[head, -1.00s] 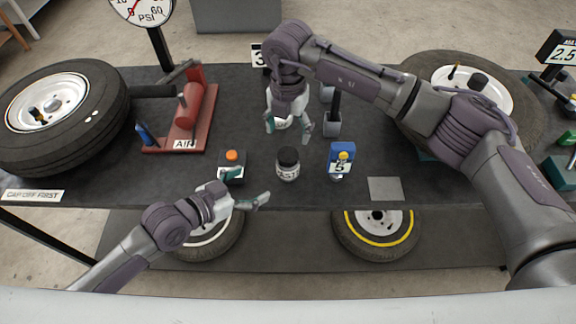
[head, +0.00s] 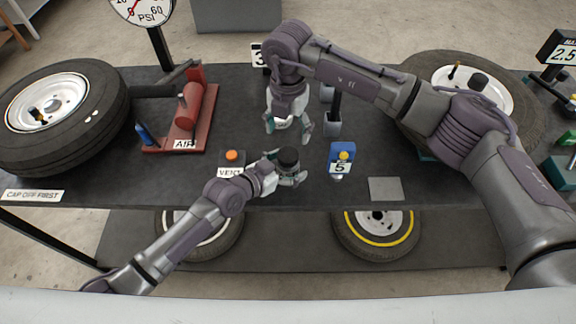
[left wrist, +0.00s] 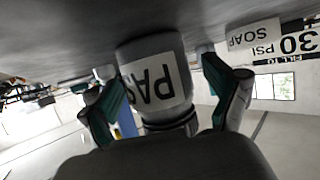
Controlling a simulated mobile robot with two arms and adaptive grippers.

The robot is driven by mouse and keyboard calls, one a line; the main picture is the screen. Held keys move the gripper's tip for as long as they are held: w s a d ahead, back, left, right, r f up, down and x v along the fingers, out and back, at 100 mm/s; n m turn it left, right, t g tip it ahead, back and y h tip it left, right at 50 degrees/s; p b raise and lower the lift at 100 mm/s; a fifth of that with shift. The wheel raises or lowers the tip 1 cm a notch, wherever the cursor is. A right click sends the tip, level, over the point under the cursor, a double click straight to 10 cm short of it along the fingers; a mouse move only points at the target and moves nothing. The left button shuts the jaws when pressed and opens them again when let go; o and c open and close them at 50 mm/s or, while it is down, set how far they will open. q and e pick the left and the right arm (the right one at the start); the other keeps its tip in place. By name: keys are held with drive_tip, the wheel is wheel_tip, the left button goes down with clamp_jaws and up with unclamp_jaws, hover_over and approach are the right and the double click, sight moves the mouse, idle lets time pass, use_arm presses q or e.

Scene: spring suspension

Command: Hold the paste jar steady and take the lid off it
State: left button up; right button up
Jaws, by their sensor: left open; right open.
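The paste jar (head: 289,168) stands upright on the dark bench near its front edge, with its black lid (head: 288,156) on top. My left gripper (head: 297,180) is open, with its fingers on either side of the jar. In the left wrist view the jar (left wrist: 158,75), with a label reading "PAS", sits between the two green-padded fingers, and gaps show beside it. My right gripper (head: 288,130) is open above the bench, behind the jar. It is apart from the lid, and a white object shows partly between its fingers.
A blue box marked 5 (head: 341,153) stands right of the jar, and a VENT block with an orange button (head: 231,160) stands to the left. A red air pump (head: 187,112) and large tyres (head: 112,92) lie farther out. A grey square (head: 386,189) lies front right.

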sight(288, 154)
use_arm(q)
drive_tip(key=shift+c, duration=0.2)
clamp_jaws()
use_arm(e)
drive_tip(key=m, duration=0.6)
drive_tip(key=shift+m, duration=0.4)
drive_tip(key=m, duration=0.6)
drive_tip(key=shift+f, duration=0.1)
drive_tip(key=shift+m, duration=0.3)
drive_tip(key=shift+f, duration=3.9)
